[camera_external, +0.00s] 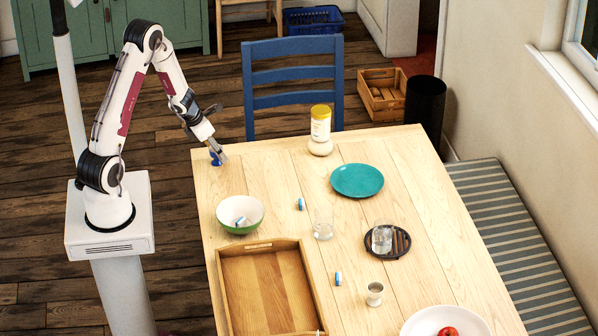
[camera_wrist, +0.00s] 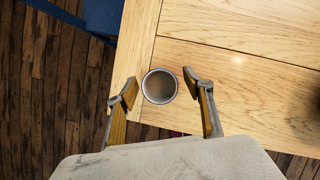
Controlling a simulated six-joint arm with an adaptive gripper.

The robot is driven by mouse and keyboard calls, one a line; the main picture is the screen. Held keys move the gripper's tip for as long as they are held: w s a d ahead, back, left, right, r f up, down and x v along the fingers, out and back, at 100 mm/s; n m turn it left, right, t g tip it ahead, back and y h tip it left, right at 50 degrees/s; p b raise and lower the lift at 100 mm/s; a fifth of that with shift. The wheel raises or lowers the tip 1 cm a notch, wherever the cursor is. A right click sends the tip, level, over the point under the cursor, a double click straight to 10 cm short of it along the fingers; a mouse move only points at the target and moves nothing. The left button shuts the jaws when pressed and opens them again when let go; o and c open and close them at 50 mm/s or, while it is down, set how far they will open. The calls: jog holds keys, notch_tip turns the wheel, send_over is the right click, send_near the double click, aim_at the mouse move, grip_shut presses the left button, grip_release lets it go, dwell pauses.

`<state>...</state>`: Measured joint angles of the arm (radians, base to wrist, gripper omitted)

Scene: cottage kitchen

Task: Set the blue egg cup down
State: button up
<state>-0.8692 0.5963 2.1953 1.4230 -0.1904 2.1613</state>
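The blue egg cup (camera_external: 215,160) is at the table's far left corner in the external view, partly hidden by my gripper (camera_external: 221,156). In the wrist view I look down into the round egg cup (camera_wrist: 159,86), with a thin dark blue rim and a grey-brown inside. It appears upright over the tabletop near its edge. The two fingertips of my gripper (camera_wrist: 161,88) stand on either side of the cup, with a narrow gap showing at each side. The cup's base is hidden, so its contact with the table cannot be seen.
A green bowl (camera_external: 240,226) and a wooden tray (camera_external: 222,290) are nearer on the table (camera_external: 290,222). A yellow-lidded jar (camera_external: 320,132) and a teal plate (camera_external: 357,180) lie to the right. A blue chair (camera_external: 293,90) stands behind. The wood around the cup is clear.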

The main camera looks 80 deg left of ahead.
jog(key=c, duration=1.1)
jog(key=shift+r, duration=0.4)
jog(key=shift+r, duration=4.6)
